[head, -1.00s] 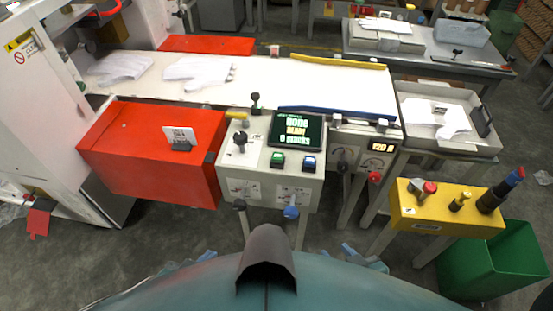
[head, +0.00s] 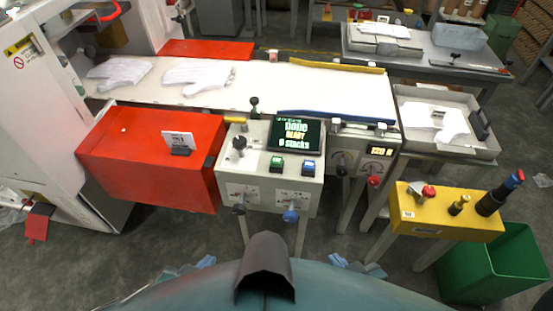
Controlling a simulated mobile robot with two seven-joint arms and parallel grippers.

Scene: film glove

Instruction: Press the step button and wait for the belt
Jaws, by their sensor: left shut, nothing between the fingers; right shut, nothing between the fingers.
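The control console (head: 231,165) stands at the near side of the white belt (head: 275,86). It carries a green button (head: 277,164) and a blue button (head: 308,168); I cannot read which is the step button. Its screen (head: 296,134) seems to read none, READY, 0 stacks. Two white gloves, a left one (head: 118,73) and a right one (head: 199,76), lie apart on the belt's left part. My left gripper (head: 205,262) and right gripper (head: 338,261) show only as small light blue parts at the bottom, low and apart from the console. Both are shut and empty.
A red box (head: 150,150) with a card stands left of the console. A grey tray (head: 447,145) with white gloves stands right of the belt. A yellow control box (head: 445,212) and green bin (head: 500,265) are at lower right. Knobs stick out of the console's front.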

